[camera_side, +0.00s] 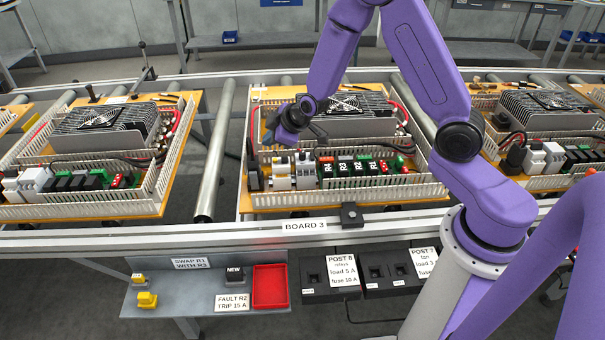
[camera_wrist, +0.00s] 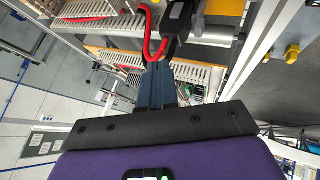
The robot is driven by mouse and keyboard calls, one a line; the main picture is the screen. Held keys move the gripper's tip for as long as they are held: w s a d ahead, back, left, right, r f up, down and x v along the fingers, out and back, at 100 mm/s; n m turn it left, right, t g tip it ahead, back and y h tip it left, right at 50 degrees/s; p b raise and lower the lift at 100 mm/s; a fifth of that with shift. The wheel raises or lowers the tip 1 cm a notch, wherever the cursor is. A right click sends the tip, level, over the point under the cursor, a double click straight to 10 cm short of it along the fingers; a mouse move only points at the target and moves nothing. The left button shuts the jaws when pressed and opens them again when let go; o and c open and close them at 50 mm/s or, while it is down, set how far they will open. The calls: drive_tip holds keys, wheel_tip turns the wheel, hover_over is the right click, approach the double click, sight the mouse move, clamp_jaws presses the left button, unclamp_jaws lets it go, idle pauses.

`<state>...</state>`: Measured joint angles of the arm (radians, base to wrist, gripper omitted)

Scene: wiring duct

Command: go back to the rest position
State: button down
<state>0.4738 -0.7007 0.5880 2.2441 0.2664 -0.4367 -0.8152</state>
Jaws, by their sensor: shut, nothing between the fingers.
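My gripper (camera_side: 270,131) is above the left part of the middle board (camera_side: 246,196), labelled BOARD 3, in the side view. It appears clear of the parts below. In the wrist view my gripper (camera_wrist: 160,68) has its dark fingers together with nothing between them. The board carries a grey power unit with a fan (camera_side: 345,104), white slotted ducts (camera_side: 375,192) and a row of relays marked R (camera_side: 350,168). A red wire loop (camera_wrist: 155,42) shows close to the fingertips in the wrist view; its distance is unclear.
Similar boards stand on the rollers at left (camera_side: 100,209) and right (camera_side: 535,142). In front is a grey shelf (camera_side: 200,300) with a red tray (camera_side: 270,287), yellow parts (camera_side: 147,300) and a NEW block (camera_side: 235,275). Black POST boxes (camera_side: 330,285) are beside it. The air above the boards is open.

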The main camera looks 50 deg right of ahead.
drive_tip(key=s+a+r+n+g+y, duration=0.1)
drive_tip(key=s+a+r+g, duration=0.3)
drive_tip(key=s, duration=0.5)
drive_tip(key=s+a+r+n+g+y, duration=0.1)
drive_tip(key=s+a+r+y, duration=0.15)
drive_tip(key=s+a, duration=0.6)
drive_tip(key=s+d+r+n+g+h, duration=0.1)
drive_tip(key=s+d, duration=0.3)
drive_tip(key=s, duration=0.6)
drive_tip(key=s+d+r+n+g+h, duration=0.1)
drive_tip(key=s+d+r, duration=0.3)
drive_tip(key=s, duration=0.5)
drive_tip(key=shift+s+d+r+g+h, duration=0.25)
drive_tip(key=shift+s+g+h, duration=0.15)
drive_tip(key=shift+g+h, duration=0.35)
